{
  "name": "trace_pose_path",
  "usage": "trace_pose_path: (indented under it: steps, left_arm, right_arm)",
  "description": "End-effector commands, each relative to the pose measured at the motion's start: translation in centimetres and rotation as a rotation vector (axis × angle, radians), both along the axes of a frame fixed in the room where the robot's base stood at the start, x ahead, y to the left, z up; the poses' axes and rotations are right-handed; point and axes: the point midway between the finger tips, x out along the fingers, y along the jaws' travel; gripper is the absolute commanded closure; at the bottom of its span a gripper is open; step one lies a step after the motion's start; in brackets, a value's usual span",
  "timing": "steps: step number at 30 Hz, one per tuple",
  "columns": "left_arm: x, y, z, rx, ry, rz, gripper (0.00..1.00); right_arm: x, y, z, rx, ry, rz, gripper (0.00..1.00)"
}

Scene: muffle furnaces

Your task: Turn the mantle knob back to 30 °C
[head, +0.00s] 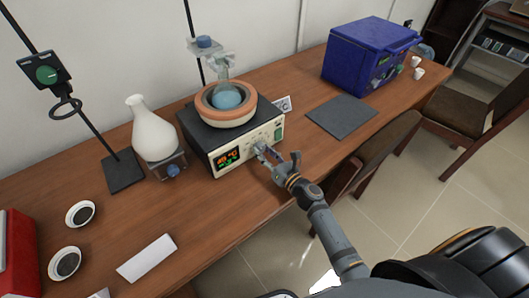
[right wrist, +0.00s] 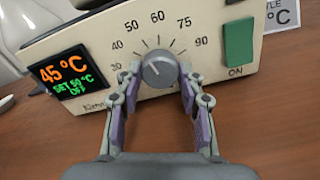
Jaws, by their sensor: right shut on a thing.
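The heating mantle (head: 234,136) stands on the wooden bench, with a round-bottom flask (head: 228,95) of blue liquid in its orange-rimmed bowl. Its front panel carries a grey round knob (right wrist: 160,70) inside a scale printed from 30 to 90. The display (right wrist: 66,72) reads 45 °C in orange, with smaller green lines that seem to say SET 50 °C and OFF. My right gripper (right wrist: 160,79) has its fingers on both sides of the knob and is shut on it; it also reaches the panel in the head view (head: 266,153). The knob's pointer direction is hard to read. My left gripper is out of view.
A green switch (right wrist: 239,42) marked ON sits right of the knob. A white flask (head: 153,133) stands left of the mantle. A dark mat (head: 341,115) and a blue furnace (head: 365,55) are to the right. Chairs stand along the bench's front edge.

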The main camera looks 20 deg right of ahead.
Motion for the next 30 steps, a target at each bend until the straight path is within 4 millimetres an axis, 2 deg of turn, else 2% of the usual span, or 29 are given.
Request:
trace_pose_path:
  steps: [8,14,30]
  left_arm:
    - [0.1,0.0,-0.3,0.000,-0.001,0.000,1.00]
    - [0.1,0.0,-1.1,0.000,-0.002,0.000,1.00]
    - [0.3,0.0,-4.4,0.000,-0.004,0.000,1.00]
  right_arm:
    - [0.0,0.0,-0.1,-0.027,-0.009,0.000,0.93]
    - [0.0,0.0,-0.3,-0.116,-0.042,0.001,0.93]
    - [0.0,0.0,-0.4,-0.575,-0.209,0.000,0.93]
